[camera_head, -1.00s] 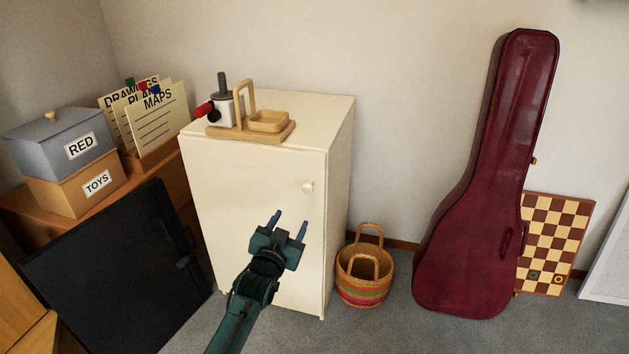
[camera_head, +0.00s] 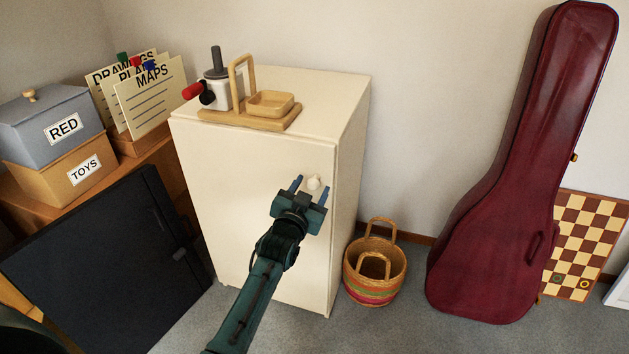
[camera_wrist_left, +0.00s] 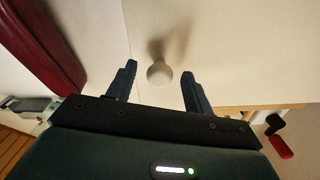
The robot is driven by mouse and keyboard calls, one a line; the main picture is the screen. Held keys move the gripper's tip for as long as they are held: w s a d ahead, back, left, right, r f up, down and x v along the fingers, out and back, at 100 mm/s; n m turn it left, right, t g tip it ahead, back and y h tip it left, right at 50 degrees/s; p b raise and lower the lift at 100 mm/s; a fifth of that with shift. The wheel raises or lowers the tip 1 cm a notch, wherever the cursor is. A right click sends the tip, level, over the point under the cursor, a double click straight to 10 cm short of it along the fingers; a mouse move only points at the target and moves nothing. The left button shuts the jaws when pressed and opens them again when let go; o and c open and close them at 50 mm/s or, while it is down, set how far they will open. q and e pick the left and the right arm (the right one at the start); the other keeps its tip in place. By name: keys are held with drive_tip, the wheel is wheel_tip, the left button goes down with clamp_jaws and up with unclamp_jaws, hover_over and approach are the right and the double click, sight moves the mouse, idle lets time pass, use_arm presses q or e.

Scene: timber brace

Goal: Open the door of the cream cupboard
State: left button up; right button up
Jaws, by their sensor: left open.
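The cream cupboard (camera_head: 240,200) stands against the wall with its door shut. A small round cream knob (camera_head: 314,182) sits near the upper right of the door. My left gripper (camera_head: 309,184) is open in front of the door, with its fingers pointing at the knob. In the left wrist view the knob (camera_wrist_left: 159,74) shows between the two fingertips (camera_wrist_left: 159,80), slightly beyond them, with a gap on both sides. My right gripper is not in view.
A wooden stand and a grinder-like item (camera_head: 220,88) are on the cupboard top. A striped basket (camera_head: 372,285) stands to its right, then a dark red instrument case (camera_head: 500,230). A black panel (camera_head: 110,265) leans at left.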

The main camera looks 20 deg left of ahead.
use_arm(q)
drive_tip(key=shift+w, duration=0.3)
drive_tip(key=shift+r, duration=0.1)
drive_tip(key=shift+s, duration=0.1)
clamp_jaws()
